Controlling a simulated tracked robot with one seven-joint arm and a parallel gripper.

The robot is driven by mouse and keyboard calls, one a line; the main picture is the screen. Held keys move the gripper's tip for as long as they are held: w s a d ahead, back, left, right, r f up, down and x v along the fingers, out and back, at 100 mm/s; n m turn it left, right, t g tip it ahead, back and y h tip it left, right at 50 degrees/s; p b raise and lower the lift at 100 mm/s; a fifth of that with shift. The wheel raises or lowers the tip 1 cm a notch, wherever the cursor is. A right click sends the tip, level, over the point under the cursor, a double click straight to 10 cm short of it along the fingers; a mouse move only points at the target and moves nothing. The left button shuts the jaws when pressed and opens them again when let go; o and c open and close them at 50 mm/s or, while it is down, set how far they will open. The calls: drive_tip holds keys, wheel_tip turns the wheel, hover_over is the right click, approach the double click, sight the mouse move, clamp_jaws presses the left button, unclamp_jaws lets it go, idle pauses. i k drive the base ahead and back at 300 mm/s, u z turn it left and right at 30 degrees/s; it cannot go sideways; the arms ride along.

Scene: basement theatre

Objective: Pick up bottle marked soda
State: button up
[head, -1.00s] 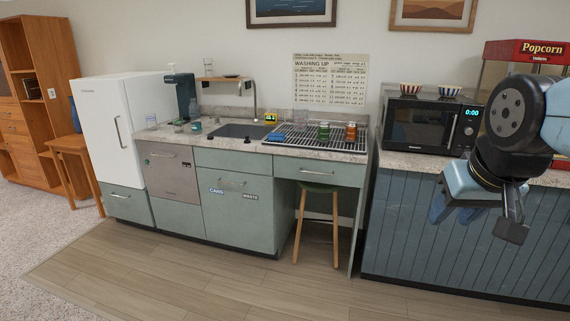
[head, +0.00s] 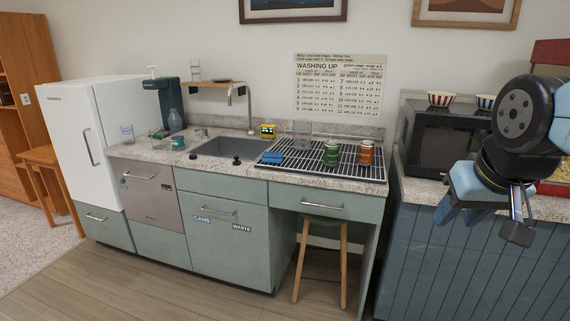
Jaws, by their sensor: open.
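A clear bottle (head: 175,121) stands on the counter at the left, in front of a dark upright machine (head: 168,95). I cannot read any mark on it, so I cannot tell whether it is the soda bottle. My gripper (head: 482,220) is at the right of the head view, in front of the blue panelled counter. Its fingers are apart with nothing between them. It is far from the clear bottle, with the sink and drying rack lying between them in the picture.
A green jar (head: 332,153) and an orange jar (head: 366,153) stand on the drying rack (head: 310,165). A blue sponge (head: 272,158) lies beside the sink (head: 230,149). A teal cup (head: 178,143) is near the bottle. A stool (head: 322,225) stands under the counter; the floor in front is clear.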

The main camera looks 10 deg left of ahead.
sight(175, 121)
drive_tip(key=z, duration=0.05)
drive_tip(key=i, duration=1)
drive_tip(key=u, duration=2.4)
drive_tip(key=i, duration=2.2)
drive_tip(key=z, duration=1)
